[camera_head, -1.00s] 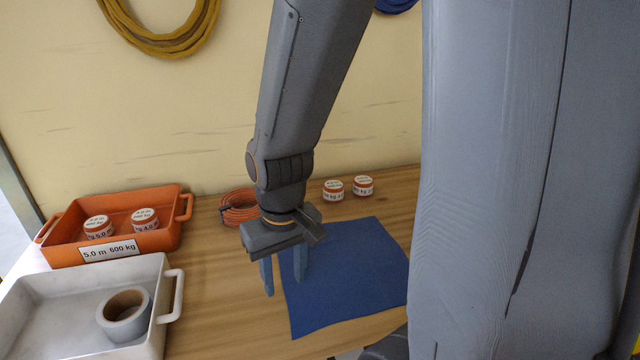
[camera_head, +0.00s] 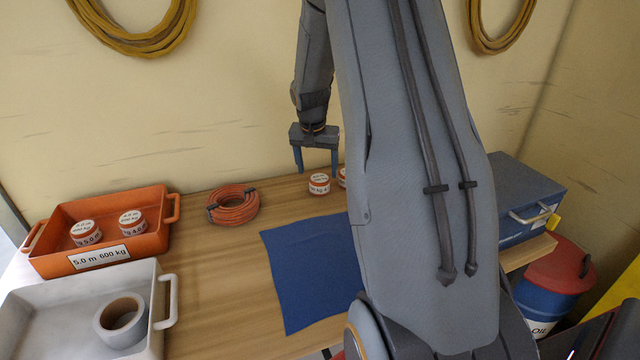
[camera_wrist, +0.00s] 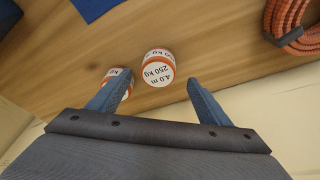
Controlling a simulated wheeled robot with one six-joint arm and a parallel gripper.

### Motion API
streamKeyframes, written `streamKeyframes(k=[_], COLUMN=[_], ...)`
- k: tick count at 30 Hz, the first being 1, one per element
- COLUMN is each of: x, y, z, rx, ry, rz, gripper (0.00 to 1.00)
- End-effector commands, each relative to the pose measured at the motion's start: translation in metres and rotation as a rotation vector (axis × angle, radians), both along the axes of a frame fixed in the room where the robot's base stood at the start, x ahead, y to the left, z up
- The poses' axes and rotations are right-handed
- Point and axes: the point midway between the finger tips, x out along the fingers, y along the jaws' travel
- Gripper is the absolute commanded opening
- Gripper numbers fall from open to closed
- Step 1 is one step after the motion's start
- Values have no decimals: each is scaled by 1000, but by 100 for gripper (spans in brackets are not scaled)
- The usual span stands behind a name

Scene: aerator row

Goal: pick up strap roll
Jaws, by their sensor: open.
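A strap roll (camera_head: 319,184), white on top with an orange band, stands on the table near the wall. In the wrist view this roll (camera_wrist: 157,71) reads 4.0 m 250 kg and lies just beyond the gap between the fingers. A second strap roll (camera_head: 342,177) is beside it, mostly hidden by my arm; in the wrist view it (camera_wrist: 121,80) is partly behind one finger. My gripper (camera_head: 318,174) is open and empty, above and near the rolls. Two more strap rolls (camera_head: 86,233) (camera_head: 132,222) sit in the orange tray (camera_head: 150,250), labelled 5.0 m 600 kg.
A white tray (camera_head: 30,310) holding a grey tape roll (camera_head: 121,320) stands in front of the orange tray. An orange hose coil (camera_head: 233,205) and a blue mat (camera_head: 305,265) lie on the table. A blue toolbox (camera_head: 525,190) and an oil drum (camera_head: 550,290) are at right.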

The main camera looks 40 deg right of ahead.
Motion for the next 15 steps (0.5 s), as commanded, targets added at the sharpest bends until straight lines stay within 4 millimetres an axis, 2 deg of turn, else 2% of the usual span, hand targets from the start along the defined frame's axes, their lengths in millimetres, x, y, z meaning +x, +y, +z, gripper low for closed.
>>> streamKeyframes(k=[5, 15], x=[1, 7], y=[-3, -13], z=[-12, -48], rx=[1, 0], ry=[1, 1], rz=[1, 3], gripper=[72, 72])
